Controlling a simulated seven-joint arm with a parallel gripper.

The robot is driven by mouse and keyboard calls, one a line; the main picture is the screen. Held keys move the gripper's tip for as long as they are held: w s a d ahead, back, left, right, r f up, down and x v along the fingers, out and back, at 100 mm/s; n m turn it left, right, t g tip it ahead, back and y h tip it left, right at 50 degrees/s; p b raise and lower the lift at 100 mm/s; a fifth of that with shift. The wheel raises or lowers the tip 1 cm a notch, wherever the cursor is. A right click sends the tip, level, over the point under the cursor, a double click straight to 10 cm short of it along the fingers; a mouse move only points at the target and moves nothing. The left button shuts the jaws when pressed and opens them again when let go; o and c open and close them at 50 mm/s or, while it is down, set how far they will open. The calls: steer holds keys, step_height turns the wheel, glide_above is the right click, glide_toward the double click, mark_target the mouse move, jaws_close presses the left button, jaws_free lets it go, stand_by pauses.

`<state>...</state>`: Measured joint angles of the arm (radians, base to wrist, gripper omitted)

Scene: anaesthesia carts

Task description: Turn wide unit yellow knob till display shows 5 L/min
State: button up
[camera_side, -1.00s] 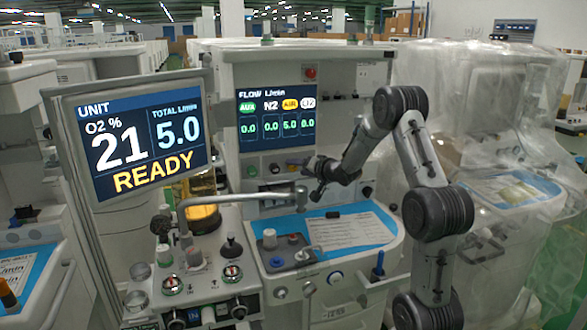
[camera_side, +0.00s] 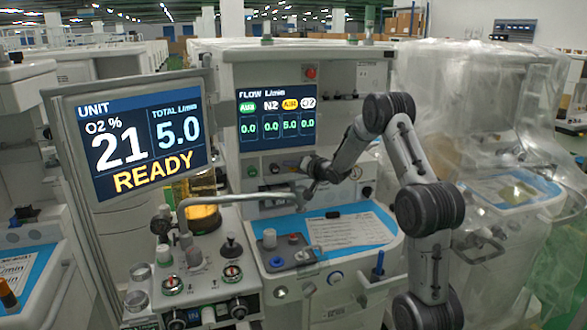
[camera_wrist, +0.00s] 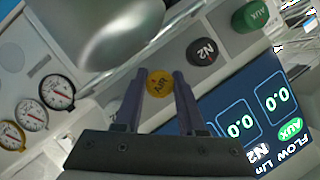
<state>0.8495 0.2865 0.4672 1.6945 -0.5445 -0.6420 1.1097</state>
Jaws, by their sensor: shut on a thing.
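The wide unit's flow display (camera_side: 277,118) reads 5.0 under the yellow AIR label and 0.0 under AUX, N2 and O2. The yellow AIR knob (camera_wrist: 159,84) shows in the wrist view between the two dark fingers of my gripper (camera_wrist: 157,80). My gripper is shut on this knob, with its label tilted in the view. In the side view my gripper (camera_side: 305,166) is at the knob row below the display and hides the yellow knob. The monitor (camera_side: 145,140) at the left reads O2 21 %, total 5.0 L/min and READY.
The black N2 knob (camera_wrist: 203,52) and green AUX knob (camera_wrist: 250,17) sit beside the yellow one. Round gauges (camera_wrist: 32,115) are at the left of the wrist view. A grey metal bar (camera_side: 235,199) crosses below my gripper. A plastic-covered cart (camera_side: 480,110) stands at the right.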

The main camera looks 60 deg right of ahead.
jaws_close()
steer(key=shift+n+g+h, duration=0.6)
steer(key=shift+n+g, duration=0.3)
steer(key=shift+n, duration=0.7)
steer(key=o, duration=1.1)
jaws_free()
